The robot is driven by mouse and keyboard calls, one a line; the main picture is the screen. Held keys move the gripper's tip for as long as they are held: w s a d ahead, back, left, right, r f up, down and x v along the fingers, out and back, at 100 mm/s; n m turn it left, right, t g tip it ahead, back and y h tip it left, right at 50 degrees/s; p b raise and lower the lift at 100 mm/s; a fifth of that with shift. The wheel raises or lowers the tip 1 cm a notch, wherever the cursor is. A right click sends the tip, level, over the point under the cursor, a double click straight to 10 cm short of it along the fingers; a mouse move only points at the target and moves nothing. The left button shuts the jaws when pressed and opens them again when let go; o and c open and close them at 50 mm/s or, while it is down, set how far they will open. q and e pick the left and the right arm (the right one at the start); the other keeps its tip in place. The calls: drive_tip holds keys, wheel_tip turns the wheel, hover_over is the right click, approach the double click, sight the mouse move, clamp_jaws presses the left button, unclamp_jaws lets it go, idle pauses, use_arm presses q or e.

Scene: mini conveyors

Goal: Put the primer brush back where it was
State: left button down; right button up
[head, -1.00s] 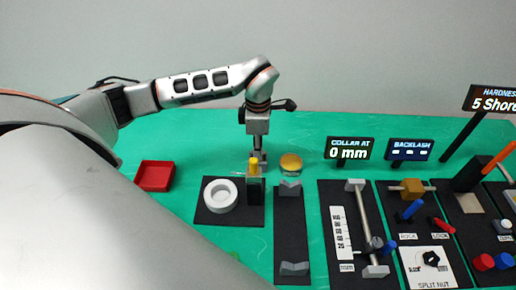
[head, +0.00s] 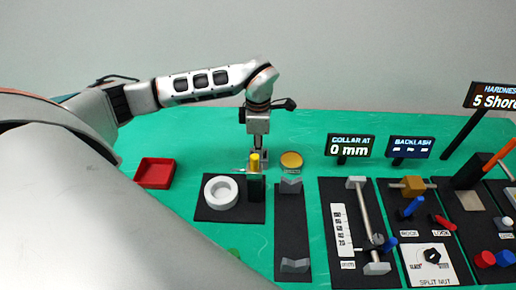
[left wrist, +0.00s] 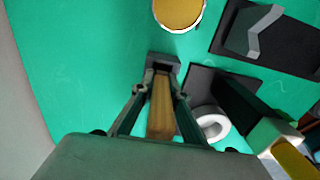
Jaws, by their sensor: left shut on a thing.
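My left gripper (left wrist: 158,92) points down at the back of the green table and is shut on a tan, flat-sided handle, which I take for the primer brush (left wrist: 160,108). At the far end of the handle is a dark grey block (left wrist: 163,63); I cannot tell whether it is a holder or part of the brush. In the head view the left gripper (head: 259,152) is behind a black post with a yellow top (head: 254,162), which hides much of the grip. A round tin with a yellow top (head: 291,161) stands just right of the gripper. My right gripper is not in view.
A white ring (head: 221,191) lies on a black base beside the black post. A red tray (head: 155,173) is at the left. A black plate with grey V-blocks (head: 291,220) and several panels with levers and displays fill the right.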

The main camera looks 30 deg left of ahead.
use_arm(q)
drive_tip(key=shift+s+f, duration=0.35)
drive_tip(key=shift+f, duration=0.4)
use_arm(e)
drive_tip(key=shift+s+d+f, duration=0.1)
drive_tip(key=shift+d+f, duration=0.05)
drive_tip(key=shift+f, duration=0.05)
use_arm(q)
drive_tip(key=c, duration=1.9)
unclamp_jaws()
drive_tip(key=shift+d, duration=0.1)
drive_tip(key=shift+w+f, duration=0.15)
drive_tip(key=shift+w, duration=0.15)
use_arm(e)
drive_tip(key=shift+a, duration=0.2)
